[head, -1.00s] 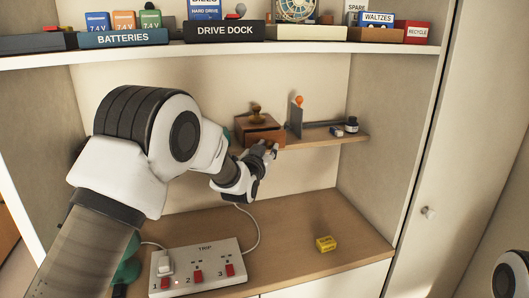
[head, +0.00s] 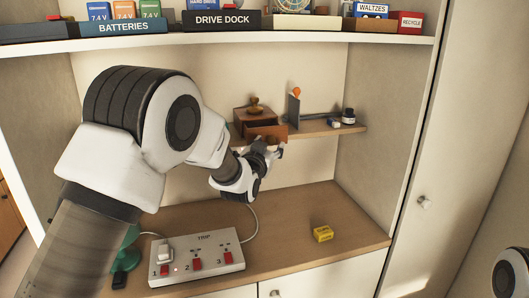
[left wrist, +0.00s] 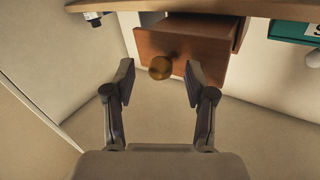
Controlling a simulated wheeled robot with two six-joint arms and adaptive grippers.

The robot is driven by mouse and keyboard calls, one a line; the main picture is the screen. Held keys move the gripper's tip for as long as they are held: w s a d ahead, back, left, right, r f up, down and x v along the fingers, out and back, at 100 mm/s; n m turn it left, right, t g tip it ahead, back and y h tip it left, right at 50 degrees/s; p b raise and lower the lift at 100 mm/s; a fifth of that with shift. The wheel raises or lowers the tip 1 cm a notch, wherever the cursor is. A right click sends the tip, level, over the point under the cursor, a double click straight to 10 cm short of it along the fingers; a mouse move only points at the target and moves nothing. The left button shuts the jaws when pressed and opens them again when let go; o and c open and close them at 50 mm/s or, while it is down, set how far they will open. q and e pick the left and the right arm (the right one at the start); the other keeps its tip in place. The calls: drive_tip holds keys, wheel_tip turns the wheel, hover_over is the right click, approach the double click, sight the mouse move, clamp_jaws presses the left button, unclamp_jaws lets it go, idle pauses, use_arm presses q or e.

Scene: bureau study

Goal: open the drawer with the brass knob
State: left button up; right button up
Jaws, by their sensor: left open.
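A small brown wooden drawer box (head: 243,115) stands on the shelf in the niche. Its drawer (head: 266,132) is slid part way out toward me. In the left wrist view the drawer front (left wrist: 187,52) carries a round brass knob (left wrist: 160,68). My left gripper (head: 266,148) is in front of the drawer. In the left wrist view its fingers (left wrist: 158,78) are spread apart, one on each side of the knob, with visible gaps. In the head view the gripper partly hides the drawer front and knob. My right gripper is out of view.
A stamp (head: 254,104) stands on the box. A grey upright holder (head: 294,108) and an ink bottle (head: 348,115) are to its right. Below are a TRIP switch panel (head: 198,257) and a yellow box (head: 323,233). A loaded upper shelf (head: 300,37) runs overhead.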

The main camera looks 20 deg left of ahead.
use_arm(q)
drive_tip(key=s, duration=1.1)
drive_tip(key=shift+s+d, duration=0.15)
drive_tip(key=shift+s, duration=0.05)
drive_tip(key=shift+f, duration=0.1)
drive_tip(key=s+a+f+g, duration=0.1)
drive_tip(key=s+f+g, duration=0.25)
drive_tip(key=f, duration=0.75)
drive_tip(key=s+a+f+n+g, duration=0.15)
drive_tip(key=s+f, duration=0.25)
drive_tip(key=f, duration=0.7)
drive_tip(key=s+f+m+g, duration=0.1)
drive_tip(key=s+f+g, duration=0.2)
drive_tip(key=f, duration=0.9)
drive_tip(key=s+f+g, duration=0.3)
drive_tip(key=s+f, duration=0.1)
drive_tip(key=s, duration=0.5)
drive_tip(key=s+f+n+g+b, duration=0.1)
drive_tip(key=s+f+g, duration=0.2)
drive_tip(key=s, duration=0.7)
drive_tip(key=s+f+g, duration=0.4)
drive_tip(key=s+f, duration=0.2)
drive_tip(key=s, duration=0.4)
drive_tip(key=shift+s+a+f+n, duration=0.25)
drive_tip(key=shift+a+n, duration=0.1)
drive_tip(key=shift+a, duration=0.05)
